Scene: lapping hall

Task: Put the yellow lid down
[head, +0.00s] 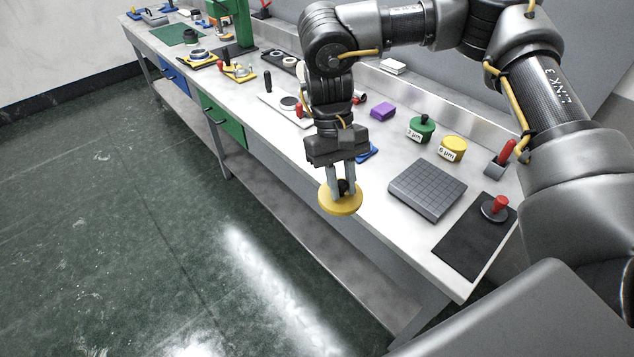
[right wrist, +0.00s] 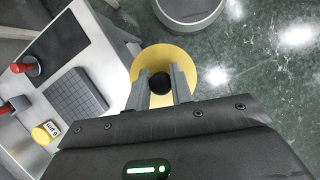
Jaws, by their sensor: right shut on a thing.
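The yellow lid (head: 340,201) is a round disc with a black knob, held in the air just off the bench's front edge in the head view. My right gripper (head: 342,186) is shut on its knob from above. In the right wrist view the lid (right wrist: 186,62) sits between the fingers (right wrist: 160,88), with floor behind it. A yellow jar (head: 453,149) with a white label stands on the bench without a visible knob on top. A green jar (head: 422,129) with a dark knob stands beside it. My left gripper is not seen.
The bench (head: 395,221) holds a grey grooved plate (head: 427,189), a black mat (head: 462,240) with a red-handled tool (head: 496,208), and a purple block (head: 382,111). Bare bench top lies between the plate and the mat. A lower shelf (head: 300,225) runs beneath.

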